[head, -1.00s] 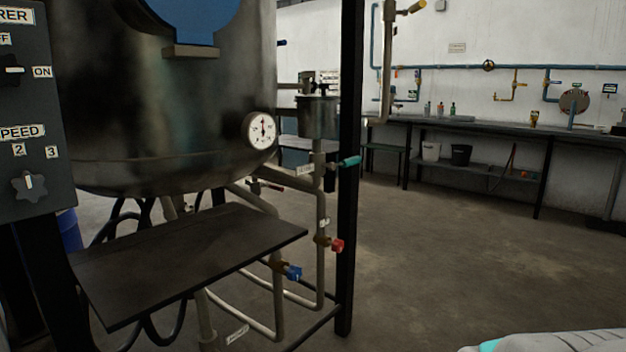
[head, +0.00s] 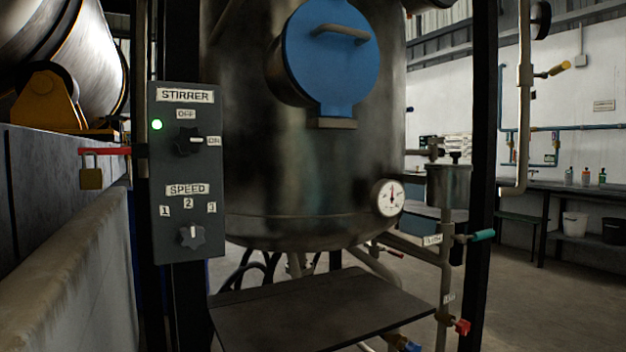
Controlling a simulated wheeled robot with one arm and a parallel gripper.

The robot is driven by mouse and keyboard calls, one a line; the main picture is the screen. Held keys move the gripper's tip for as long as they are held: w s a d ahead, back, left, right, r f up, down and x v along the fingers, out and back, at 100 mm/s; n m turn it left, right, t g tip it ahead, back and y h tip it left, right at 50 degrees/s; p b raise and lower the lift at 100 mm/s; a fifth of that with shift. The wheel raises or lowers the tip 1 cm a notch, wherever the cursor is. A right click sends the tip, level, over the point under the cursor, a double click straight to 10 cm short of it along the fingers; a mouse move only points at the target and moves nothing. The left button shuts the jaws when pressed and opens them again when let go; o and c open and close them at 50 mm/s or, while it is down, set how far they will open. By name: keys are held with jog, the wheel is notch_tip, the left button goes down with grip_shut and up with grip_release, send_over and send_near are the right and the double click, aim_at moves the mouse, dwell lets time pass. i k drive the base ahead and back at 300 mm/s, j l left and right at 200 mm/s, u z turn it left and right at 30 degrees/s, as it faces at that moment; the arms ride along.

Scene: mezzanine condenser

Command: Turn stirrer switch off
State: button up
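The stirrer panel (head: 187,215) is a dark grey box at left of centre in the head view. Its stirrer switch (head: 187,141) is a black knob whose white mark points right, at the ON label; the OFF label (head: 186,114) is above it. A green light (head: 157,125) glows left of the switch. Below is the speed knob (head: 191,236), with its mark pointing up towards 2. My gripper is not in view.
A steel tank (head: 310,185) with a blue hatch (head: 333,55) stands right of the panel. A dark shelf (head: 320,308) juts out below it. A grey wall (head: 75,265) and a red handle with a padlock (head: 91,178) are at left. Open floor lies at right.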

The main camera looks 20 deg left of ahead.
aim_at(188, 140)
jog(key=u, duration=1.8)
